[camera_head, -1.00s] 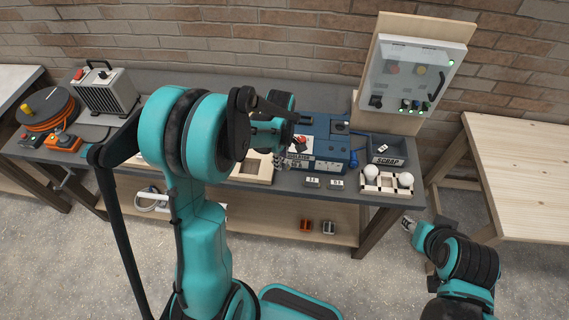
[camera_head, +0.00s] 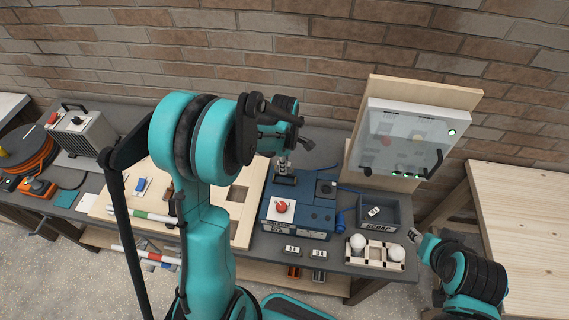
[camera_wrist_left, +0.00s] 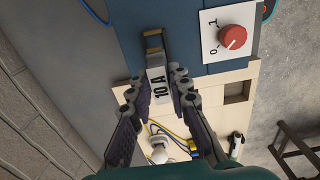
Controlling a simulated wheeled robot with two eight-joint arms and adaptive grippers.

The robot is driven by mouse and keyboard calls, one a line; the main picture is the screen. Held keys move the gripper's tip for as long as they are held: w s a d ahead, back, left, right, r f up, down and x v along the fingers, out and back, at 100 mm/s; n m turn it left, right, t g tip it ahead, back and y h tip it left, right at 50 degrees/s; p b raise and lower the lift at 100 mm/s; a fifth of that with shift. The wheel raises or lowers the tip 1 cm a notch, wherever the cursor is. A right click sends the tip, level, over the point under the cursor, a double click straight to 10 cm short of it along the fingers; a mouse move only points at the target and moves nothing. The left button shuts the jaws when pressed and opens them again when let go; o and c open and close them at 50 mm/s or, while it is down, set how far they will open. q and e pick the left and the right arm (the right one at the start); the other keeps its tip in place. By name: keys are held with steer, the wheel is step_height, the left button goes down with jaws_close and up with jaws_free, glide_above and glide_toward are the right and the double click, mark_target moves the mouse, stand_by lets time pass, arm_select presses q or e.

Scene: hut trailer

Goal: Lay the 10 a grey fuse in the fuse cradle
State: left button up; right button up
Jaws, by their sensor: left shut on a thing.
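My left gripper (camera_head: 284,163) is above the back left of the blue isolator box (camera_head: 322,222) in the head view. In the left wrist view the left gripper (camera_wrist_left: 160,91) is shut on the grey fuse (camera_wrist_left: 158,72), whose white label reads 10 A. A brass-coloured clip shape (camera_wrist_left: 153,38) shows at the fuse's far end, over the blue surface. I cannot tell whether it belongs to the fuse or the fuse cradle, or whether the fuse touches the cradle. The red rotary knob (camera_wrist_left: 233,37) is beside it. My right gripper (camera_head: 418,236) is by the bench's right end; its fingers are unclear.
A grey scrap bin (camera_head: 358,224) and a wooden rack (camera_head: 375,258) with white bulbs stand right of the box. Two labelled blocks (camera_head: 305,252) lie in front. A wooden board (camera_head: 250,185) is to the left. A panel (camera_head: 413,140) with a green light stands behind.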

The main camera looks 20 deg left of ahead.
mark_target(284, 176)
arm_select(q)
steer(key=shift+w, duration=0.15)
stand_by(0.5)
steer(key=shift+f+b, duration=0.4)
steer(key=shift+b, duration=0.2)
step_height(284, 176, down, 5)
steer(key=b, duration=0.5)
steer(key=shift+f, duration=0.3)
steer(key=shift+s+d, duration=0.1)
steer(key=shift+s, duration=0.1)
steer(key=shift+c, duration=0.3)
steer(key=shift+f, duration=0.1)
